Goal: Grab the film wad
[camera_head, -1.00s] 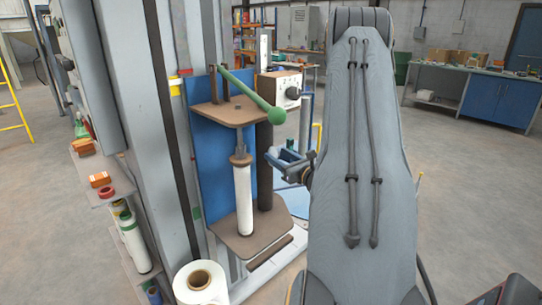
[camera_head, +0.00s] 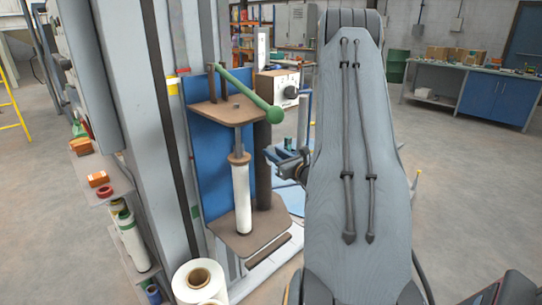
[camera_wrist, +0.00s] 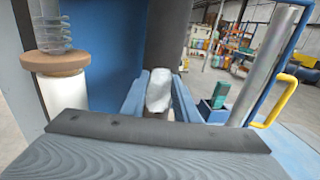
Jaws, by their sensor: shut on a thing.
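The film wad (camera_wrist: 158,90) is a small whitish lump in the middle of the wrist view. My gripper (camera_wrist: 160,98) has its two blue fingers on either side of it and is shut on it. Behind the wad stands a dark upright cylinder. In the head view my gripper (camera_head: 287,154) shows just right of the dark cylinder, partly hidden by my own arm, and the wad cannot be made out there.
A white roll on a spindle (camera_head: 242,198) stands on a brown lower plate (camera_head: 262,230), under a brown upper plate (camera_head: 222,112). A green-handled lever (camera_head: 250,92) slopes above. A yellow rail (camera_wrist: 275,105) is at right in the wrist view.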

